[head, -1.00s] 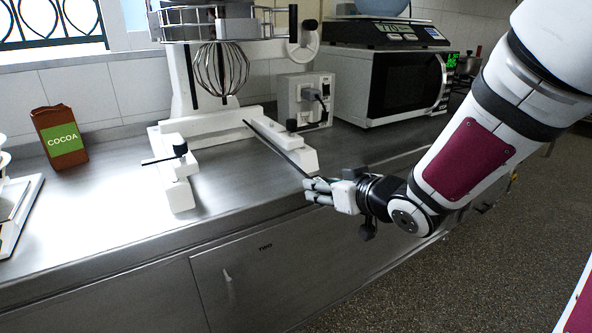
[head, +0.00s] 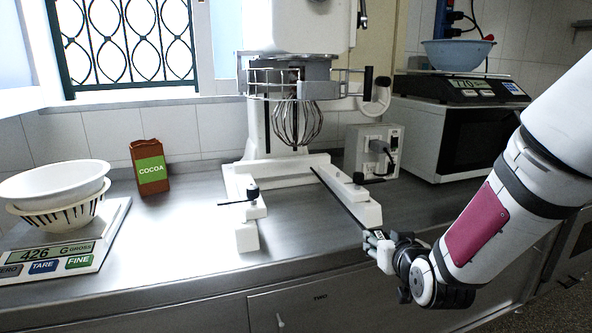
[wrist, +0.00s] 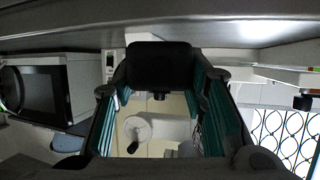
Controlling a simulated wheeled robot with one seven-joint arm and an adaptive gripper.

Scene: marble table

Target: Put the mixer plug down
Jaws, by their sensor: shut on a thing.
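My gripper (head: 372,240) is at the counter's front edge, in front of the mixer's right foot. In the wrist view its teal-sided fingers stand on either side of a black block, the mixer plug (wrist: 158,66), and are shut on it. In the head view the plug is hidden at the fingers. A thin dark line, seemingly its cord (head: 340,200), runs from the mixer's right foot towards my fingers. The white mixer (head: 298,25) with a wire whisk stands at the back of the counter.
A socket box (head: 358,150) with something dark in its front stands right of the mixer, beside a microwave (head: 425,140) bearing a scale and blue bowl (head: 458,54). A cocoa box (head: 150,168) and a scale (head: 60,262) with bowls are left. The steel counter (head: 185,235) is clear between.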

